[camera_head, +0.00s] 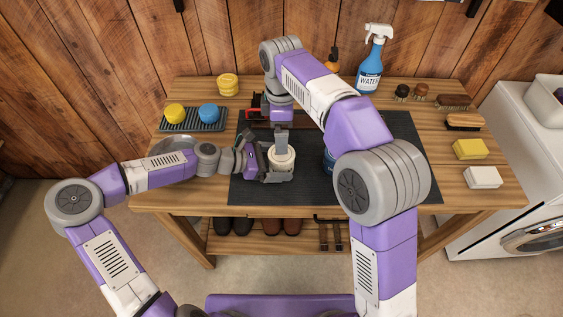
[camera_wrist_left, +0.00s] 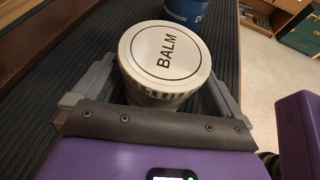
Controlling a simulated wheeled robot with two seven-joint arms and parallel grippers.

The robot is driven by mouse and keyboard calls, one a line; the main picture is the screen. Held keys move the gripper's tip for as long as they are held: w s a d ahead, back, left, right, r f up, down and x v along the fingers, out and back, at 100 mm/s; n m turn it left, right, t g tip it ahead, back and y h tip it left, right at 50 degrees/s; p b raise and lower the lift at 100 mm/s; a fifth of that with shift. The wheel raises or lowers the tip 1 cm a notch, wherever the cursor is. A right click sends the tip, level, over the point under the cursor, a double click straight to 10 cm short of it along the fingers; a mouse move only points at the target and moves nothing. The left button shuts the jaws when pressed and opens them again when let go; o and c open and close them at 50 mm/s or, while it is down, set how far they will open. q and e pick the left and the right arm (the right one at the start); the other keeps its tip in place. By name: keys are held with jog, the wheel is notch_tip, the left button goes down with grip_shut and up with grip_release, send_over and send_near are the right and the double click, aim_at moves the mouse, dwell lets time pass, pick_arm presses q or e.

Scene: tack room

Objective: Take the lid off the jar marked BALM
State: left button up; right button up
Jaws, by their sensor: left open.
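The jar marked BALM (camera_wrist_left: 160,62) stands upright on the dark mat with its round white lid on. It also shows in the head view (camera_head: 281,158). My left gripper (camera_head: 279,163) comes in from the left and is open, with a finger on each side of the jar. In the left wrist view its fingers (camera_wrist_left: 150,88) flank the jar; whether they touch it is unclear. My right gripper (camera_head: 281,141) is at the jar's far side in the head view, near the lid. Its jaws are mostly hidden, and I cannot tell whether it touches the lid.
A blue tin (camera_head: 328,160) stands right of the jar, partly behind my right arm. The dark mat (camera_head: 405,180) has free room at right. A tray (camera_head: 190,127) with yellow and blue round items is at left. A blue spray bottle (camera_head: 369,75), brushes and sponges stand at back and right.

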pick_arm(q)
jog(key=shift+w+d+f, duration=0.1)
jog(key=shift+d+f, duration=0.05)
jog(key=shift+d, duration=0.25)
jog(key=shift+c, duration=0.5)
